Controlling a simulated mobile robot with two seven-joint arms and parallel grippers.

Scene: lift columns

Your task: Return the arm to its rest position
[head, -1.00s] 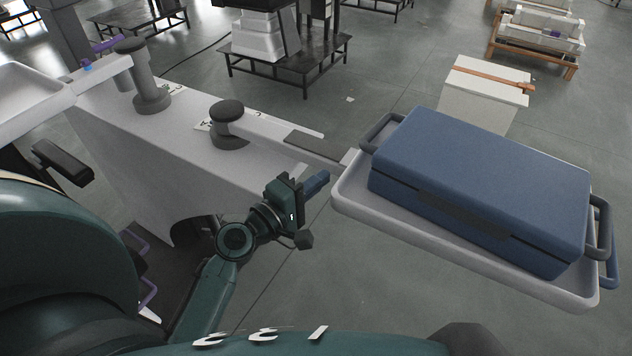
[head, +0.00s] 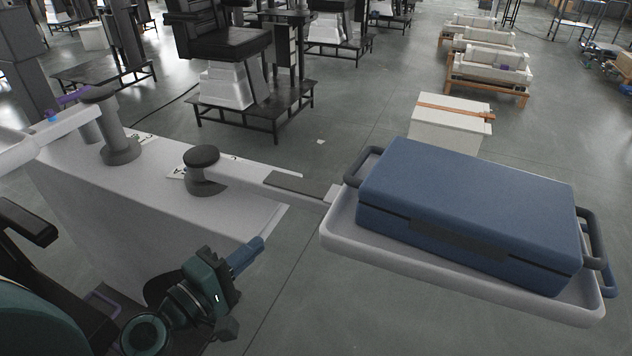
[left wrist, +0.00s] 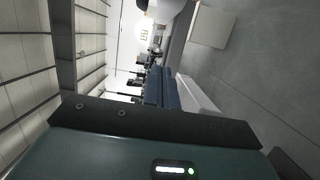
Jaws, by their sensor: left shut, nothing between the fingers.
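My left gripper (head: 247,254) is low in the head view, left of centre, with its blue fingers shut and nothing between them. It points up and to the right, below the white counter-like unit and apart from the tray. My left arm runs from it toward the bottom left. In the left wrist view the fingers do not show; the dark edge of the gripper body fills the bottom. My right gripper shows in neither view.
A grey tray (head: 420,262) on a swing arm holds a blue case (head: 470,205) at the right. A white unit (head: 130,190) with two grey posts stands at the left. A black chair (head: 222,42) and a white crate (head: 450,130) stand beyond. Open floor lies below the tray.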

